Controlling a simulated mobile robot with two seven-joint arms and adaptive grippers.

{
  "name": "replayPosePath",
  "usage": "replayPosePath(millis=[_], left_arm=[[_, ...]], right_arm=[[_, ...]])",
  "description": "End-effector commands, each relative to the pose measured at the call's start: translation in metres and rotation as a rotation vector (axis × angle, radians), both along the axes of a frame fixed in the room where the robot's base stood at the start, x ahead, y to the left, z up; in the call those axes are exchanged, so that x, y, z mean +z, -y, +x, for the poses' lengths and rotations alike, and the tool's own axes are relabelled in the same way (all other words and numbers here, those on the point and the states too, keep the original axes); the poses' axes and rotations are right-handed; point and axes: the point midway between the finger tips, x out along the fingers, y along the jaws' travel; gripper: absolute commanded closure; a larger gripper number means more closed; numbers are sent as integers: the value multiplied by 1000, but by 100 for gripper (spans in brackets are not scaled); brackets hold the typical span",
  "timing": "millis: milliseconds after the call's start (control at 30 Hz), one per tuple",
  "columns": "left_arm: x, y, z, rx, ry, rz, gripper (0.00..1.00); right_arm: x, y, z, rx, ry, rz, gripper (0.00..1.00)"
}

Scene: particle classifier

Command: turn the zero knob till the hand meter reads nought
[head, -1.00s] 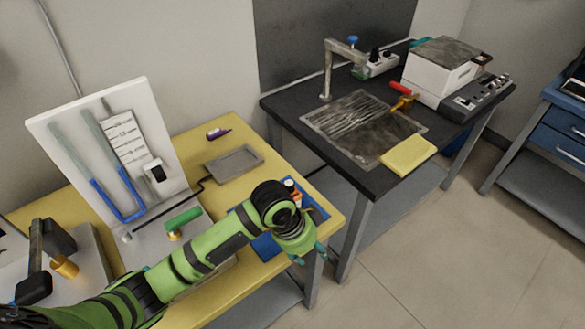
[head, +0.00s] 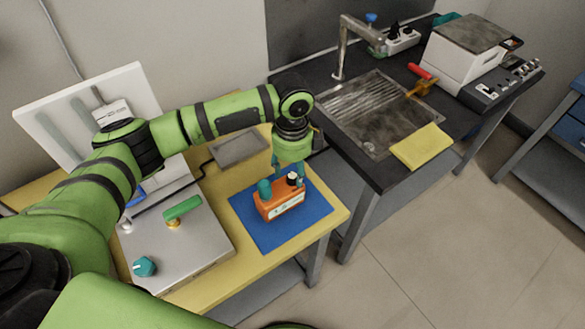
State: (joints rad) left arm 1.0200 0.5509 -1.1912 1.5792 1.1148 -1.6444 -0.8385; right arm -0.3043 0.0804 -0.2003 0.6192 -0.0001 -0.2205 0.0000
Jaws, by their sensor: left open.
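The orange hand meter (head: 280,207) stands on a blue mat (head: 247,222) near the yellow table's right end. Its pale front face is too small to read. On its top are a teal rounded knob (head: 264,187) at the left and a small dark knob with a white top (head: 292,178) at the right. I cannot tell which one is the zero knob. My left gripper (head: 288,173) is open and points down over the right part of the meter, its teal fingers close around the white-topped knob. I cannot tell whether they touch it. My right gripper is out of view.
A grey metal box (head: 200,245) with a green-handled valve (head: 182,208) and a teal knob (head: 144,266) is left of the mat. A grey tray (head: 238,149) lies behind. A white upright panel (head: 62,90) is partly hidden by my arm. A dark sink bench (head: 372,172) stands right.

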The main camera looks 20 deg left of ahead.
Motion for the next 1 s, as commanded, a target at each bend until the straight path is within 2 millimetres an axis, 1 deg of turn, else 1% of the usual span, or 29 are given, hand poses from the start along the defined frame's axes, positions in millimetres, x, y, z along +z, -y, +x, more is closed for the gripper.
replayPosePath(millis=[100, 200, 433, 467, 500, 567, 600, 1000], left_arm=[[-11, 0, 0, 0, 0, 0, 50], [-16, 0, 0, 0, 0, 1, 50], [-18, 0, 0, -1, 2, 0, 50], [-18, 0, 0, -1, 2, 0, 54], [-18, 0, 0, -1, 2, 0, 70], [-17, 0, 0, 0, 2, 0, 94], [-17, 0, 0, 0, 2, 0, 100], [-16, 0, 0, -33, 1, -1, 100]], right_arm=[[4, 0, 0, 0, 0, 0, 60], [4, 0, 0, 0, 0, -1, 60], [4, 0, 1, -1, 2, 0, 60], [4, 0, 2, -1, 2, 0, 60], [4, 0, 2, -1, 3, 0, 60], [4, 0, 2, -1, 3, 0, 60], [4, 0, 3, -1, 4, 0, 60], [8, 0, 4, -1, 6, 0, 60]])
